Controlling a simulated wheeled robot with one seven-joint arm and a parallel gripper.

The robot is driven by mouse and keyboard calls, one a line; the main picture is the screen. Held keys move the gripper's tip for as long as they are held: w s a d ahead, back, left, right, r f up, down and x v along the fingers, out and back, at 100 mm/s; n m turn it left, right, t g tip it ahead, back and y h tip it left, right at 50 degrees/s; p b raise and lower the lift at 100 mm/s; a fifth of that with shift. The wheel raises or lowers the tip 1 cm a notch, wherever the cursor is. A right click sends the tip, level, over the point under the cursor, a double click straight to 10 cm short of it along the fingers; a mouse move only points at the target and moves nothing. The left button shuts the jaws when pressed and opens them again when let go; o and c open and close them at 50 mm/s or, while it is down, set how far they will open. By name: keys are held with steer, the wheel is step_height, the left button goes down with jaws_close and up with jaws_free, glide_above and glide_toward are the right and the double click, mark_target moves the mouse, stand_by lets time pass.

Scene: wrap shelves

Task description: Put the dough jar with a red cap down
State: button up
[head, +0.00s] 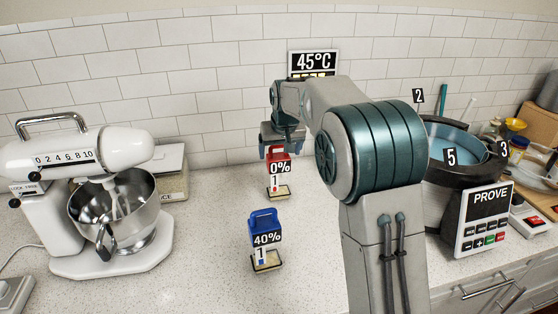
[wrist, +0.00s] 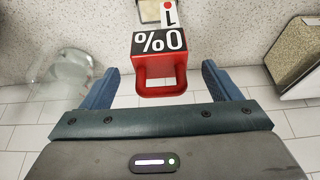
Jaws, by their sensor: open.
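The dough jar with a red cap (head: 278,172) stands upright on the speckled counter near the tiled back wall, marked 0% and 1. In the wrist view its red cap and handle (wrist: 160,74) show in the middle, with the 0% label beyond. My gripper (head: 275,152) is directly above the jar in the head view. In the wrist view its two blue fingers are apart, one on each side of the red handle, with gaps on both sides. The jar's lower part is mostly hidden in the wrist view.
A jar with a blue cap (head: 265,232), marked 40%, stands nearer on the counter. A white stand mixer (head: 110,200) and a scale (head: 172,178) are at left. A dark round vessel with a PROVE panel (head: 485,218) is at right. Counter between the mixer and the jars is clear.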

steer(key=a+v, duration=0.1)
steer(key=v, duration=0.5)
steer(key=s+d+m, duration=0.1)
steer(key=s+d, duration=0.3)
steer(key=s, duration=0.4)
steer(key=s+d, duration=0.5)
steer(key=s, duration=0.2)
steer(key=s+d+f, duration=0.2)
steer(key=s+f, duration=0.2)
steer(key=s, duration=0.6)
steer(key=s+d+f+m+g+h, duration=0.1)
steer(key=s+d+f, duration=0.2)
steer(key=s, duration=0.7)
steer(key=shift+s+f, duration=0.25)
steer(key=shift+f, duration=0.3)
